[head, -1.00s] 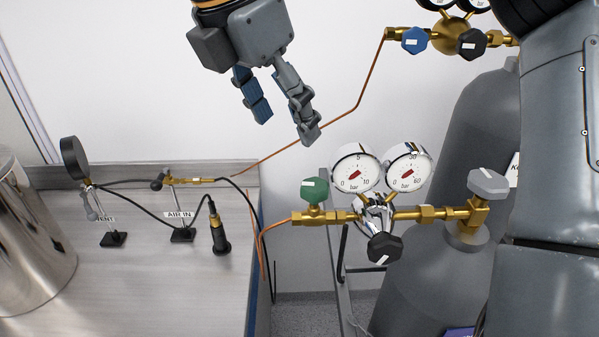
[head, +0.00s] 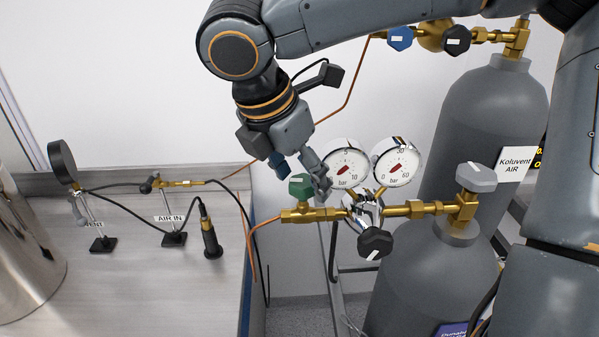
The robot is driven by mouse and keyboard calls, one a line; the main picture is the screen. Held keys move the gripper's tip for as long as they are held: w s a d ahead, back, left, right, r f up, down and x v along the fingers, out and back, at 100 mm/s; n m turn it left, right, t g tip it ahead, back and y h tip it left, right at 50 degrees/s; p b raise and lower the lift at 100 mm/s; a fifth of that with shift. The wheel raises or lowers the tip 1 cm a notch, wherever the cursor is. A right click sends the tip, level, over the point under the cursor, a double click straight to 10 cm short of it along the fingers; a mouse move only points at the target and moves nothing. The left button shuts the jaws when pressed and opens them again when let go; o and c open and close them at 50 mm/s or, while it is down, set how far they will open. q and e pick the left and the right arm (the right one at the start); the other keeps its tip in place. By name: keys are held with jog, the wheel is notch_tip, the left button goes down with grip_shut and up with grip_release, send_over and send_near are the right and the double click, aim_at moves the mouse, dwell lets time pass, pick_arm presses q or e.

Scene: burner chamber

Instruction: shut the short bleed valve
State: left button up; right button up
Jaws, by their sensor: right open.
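My right gripper (head: 303,181) is open, pointing down in the middle of the head view. Its blue-padded finger is at the upper left of a green knob (head: 301,188) and its grey finger is just right of it. Whether either finger touches the knob cannot be told. The green knob sits upright on the brass outlet at the left end of the front regulator. No label names a short bleed valve, so I cannot tell for sure which valve it is. My left gripper is not in view.
Two gauges (head: 396,161) and a black knob (head: 375,243) crowd the right side. A grey cylinder knob (head: 476,177) stands further right. Blue (head: 400,38) and black knobs are behind. The bench (head: 130,280) at left carries small valve stands and a steel vessel (head: 22,255).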

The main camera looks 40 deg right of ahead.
jog(key=c, duration=1.1)
jog(key=shift+c, duration=0.2)
jog(key=shift+r+m+g+p, duration=0.25)
jog(key=shift+m+p, duration=0.35)
jog(key=shift+p, duration=0.45)
jog(key=shift+m+g+p, duration=0.55)
jog(key=shift+m+p, duration=0.65)
jog(key=shift+p, duration=0.05)
jog(key=m, duration=0.1)
jog(key=m+g+p, duration=0.1)
jog(key=shift+w+f+m, duration=0.15)
jog(key=shift+f+m, duration=0.05)
jog(key=shift+m, duration=0.2)
jog(key=m+g, duration=0.1)
jog(key=m, duration=0.2)
jog(key=shift+w+f+m+y, duration=0.1)
jog(key=shift+m+y, duration=0.2)
jog(key=shift+d+m+g+y, duration=0.1)
jog(key=shift+m+g+y, duration=0.4)
jog(key=shift+m, duration=1.1)
